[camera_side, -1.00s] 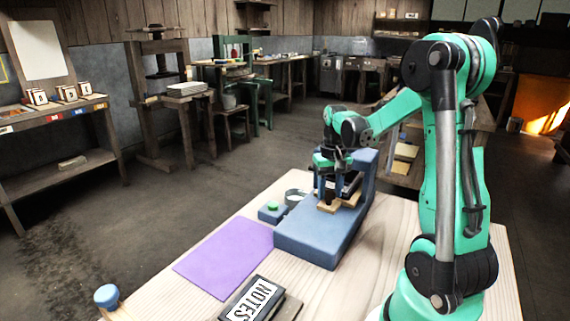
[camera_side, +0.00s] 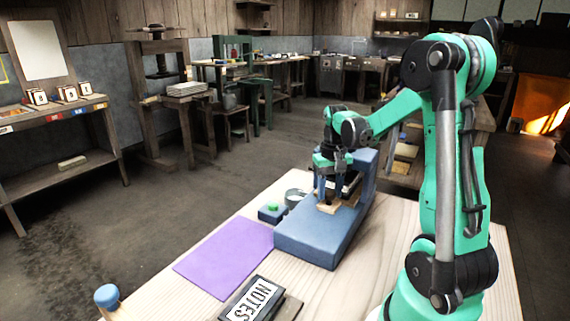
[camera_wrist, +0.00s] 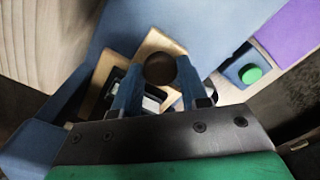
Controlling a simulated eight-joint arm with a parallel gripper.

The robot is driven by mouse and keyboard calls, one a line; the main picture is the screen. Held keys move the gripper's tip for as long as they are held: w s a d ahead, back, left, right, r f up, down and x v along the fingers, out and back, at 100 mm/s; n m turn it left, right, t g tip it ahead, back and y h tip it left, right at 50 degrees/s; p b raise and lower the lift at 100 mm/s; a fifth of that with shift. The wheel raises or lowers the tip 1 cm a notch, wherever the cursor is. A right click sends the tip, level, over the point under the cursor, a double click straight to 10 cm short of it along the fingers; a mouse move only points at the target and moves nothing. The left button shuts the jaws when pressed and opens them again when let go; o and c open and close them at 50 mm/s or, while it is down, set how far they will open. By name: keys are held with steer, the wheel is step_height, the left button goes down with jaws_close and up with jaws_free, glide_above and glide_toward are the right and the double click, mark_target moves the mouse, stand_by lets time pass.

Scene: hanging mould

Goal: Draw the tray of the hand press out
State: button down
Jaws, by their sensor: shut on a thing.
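The hand press (camera_side: 310,238) is a blue body on the pale wooden table, with a raised block at its back. The tray (camera_side: 352,201) is a tan wooden piece on the press bed; its tan edges also show in the wrist view (camera_wrist: 150,45). My gripper (camera_side: 331,195) points down over the tray. In the wrist view its two blue fingers (camera_wrist: 158,82) stand either side of a round dark brown knob (camera_wrist: 159,68) and are shut on it. My fingers and wrist hide part of the tray, and how the knob joins it is not clear.
A small blue block with a green button (camera_side: 272,208) and a grey ring (camera_side: 295,196) stand left of the press. A purple mat (camera_side: 226,254) lies in front-left. The table right of the press is mostly bare.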

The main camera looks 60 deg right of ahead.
steer(key=a, duration=1.3)
steer(key=shift+c, duration=2.3)
jaws_free()
steer(key=shift+r, duration=0.1)
steer(key=shift+r, duration=2.7)
